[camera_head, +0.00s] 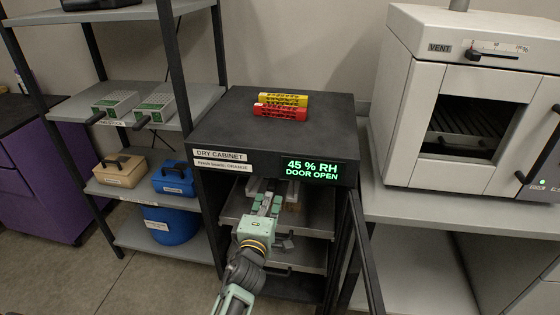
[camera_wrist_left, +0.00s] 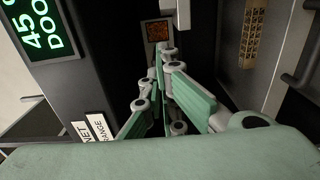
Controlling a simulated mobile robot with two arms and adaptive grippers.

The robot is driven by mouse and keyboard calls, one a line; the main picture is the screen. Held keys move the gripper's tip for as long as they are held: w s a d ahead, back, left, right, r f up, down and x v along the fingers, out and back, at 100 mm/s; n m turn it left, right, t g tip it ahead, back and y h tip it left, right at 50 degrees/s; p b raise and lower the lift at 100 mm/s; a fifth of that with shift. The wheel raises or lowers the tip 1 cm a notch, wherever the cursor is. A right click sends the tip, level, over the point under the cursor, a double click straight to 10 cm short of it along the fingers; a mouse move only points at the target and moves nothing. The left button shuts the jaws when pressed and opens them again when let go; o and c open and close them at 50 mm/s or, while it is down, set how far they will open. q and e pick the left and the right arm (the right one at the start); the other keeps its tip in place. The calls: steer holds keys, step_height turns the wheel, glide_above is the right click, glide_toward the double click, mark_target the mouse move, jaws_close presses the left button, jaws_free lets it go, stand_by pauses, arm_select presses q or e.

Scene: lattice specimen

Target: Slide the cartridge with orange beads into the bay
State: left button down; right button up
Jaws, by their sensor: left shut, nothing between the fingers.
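The dry cabinet (camera_head: 285,125) stands in the middle of the head view with its door open. Its display reads "45 % RH DOOR OPEN" and a label below the name seems to mention orange. My left gripper (camera_head: 266,196) reaches into the open front, just above the upper shelf. In the left wrist view my left gripper (camera_wrist_left: 170,52) is shut and empty. Beyond its fingertips, a small frame with an orange, grainy face (camera_wrist_left: 158,31) shows inside the cabinet, probably the cartridge with orange beads. Its body and how deep it sits are hidden. My right gripper is not in view.
A yellow rack (camera_head: 283,98) and a red rack (camera_head: 280,112) lie on the cabinet top. The open door (camera_head: 366,250) stands at the right of the opening. Two green-labelled cartridges (camera_head: 155,106) lie on the left shelf. A vent oven (camera_head: 425,100) stands on the right.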

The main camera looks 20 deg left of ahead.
arm_select(q)
steer(key=shift+x, duration=1)
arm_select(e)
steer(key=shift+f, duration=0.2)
arm_select(q)
steer(key=shift+s+r, duration=0.1)
stand_by(0.4)
steer(key=p+v, duration=0.1)
steer(key=v, duration=0.5)
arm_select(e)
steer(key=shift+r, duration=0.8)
arm_select(q)
steer(key=shift+d+f, duration=0.1)
steer(key=shift+f, duration=0.1)
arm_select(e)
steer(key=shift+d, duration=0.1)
